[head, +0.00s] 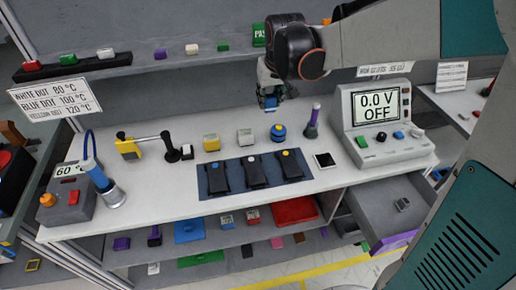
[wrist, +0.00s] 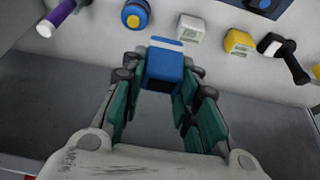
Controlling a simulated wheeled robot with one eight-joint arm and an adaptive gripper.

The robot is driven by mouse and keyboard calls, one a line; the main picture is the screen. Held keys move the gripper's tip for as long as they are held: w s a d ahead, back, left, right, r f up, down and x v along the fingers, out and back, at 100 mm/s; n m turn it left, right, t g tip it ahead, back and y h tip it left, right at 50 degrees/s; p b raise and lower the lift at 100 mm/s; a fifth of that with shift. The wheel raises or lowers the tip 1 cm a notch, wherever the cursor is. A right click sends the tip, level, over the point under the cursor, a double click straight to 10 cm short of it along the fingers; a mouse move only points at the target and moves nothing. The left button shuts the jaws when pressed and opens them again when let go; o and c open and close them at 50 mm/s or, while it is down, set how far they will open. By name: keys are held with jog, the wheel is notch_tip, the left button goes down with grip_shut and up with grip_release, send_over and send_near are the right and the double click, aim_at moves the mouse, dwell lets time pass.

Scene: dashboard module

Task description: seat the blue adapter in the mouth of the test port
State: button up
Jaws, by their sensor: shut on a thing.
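My gripper (head: 266,88) is over the back part of the white workbench in the head view, shut on the blue adapter (head: 269,103). In the wrist view the blue adapter (wrist: 165,65) is a small block with a light top edge and a dark patch on its near face, held between the teal fingers. It appears to be above the bench, apart from the things there. I cannot tell which thing is the test port; its mouth is not clearly seen.
On the bench (head: 150,203) stand a blue round piece with a yellow top (head: 278,132), a purple-handled tool (head: 312,121), white (head: 245,137) and yellow (head: 211,142) blocks, and a power supply (head: 379,122) reading 0.0 V OFF. Three dark modules lie on a blue mat (head: 212,179). A drawer (head: 388,211) is open at right.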

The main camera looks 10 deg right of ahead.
notch_tip(320, 180, down, 20)
jog(key=b, duration=0.6)
jog(key=shift+r, duration=0.2)
jog(key=shift+b, duration=0.3)
jog(key=shift+f, duration=0.2)
jog(key=o, duration=1)
jog(key=shift+o, duration=0.2)
jog(key=shift+r, duration=0.15)
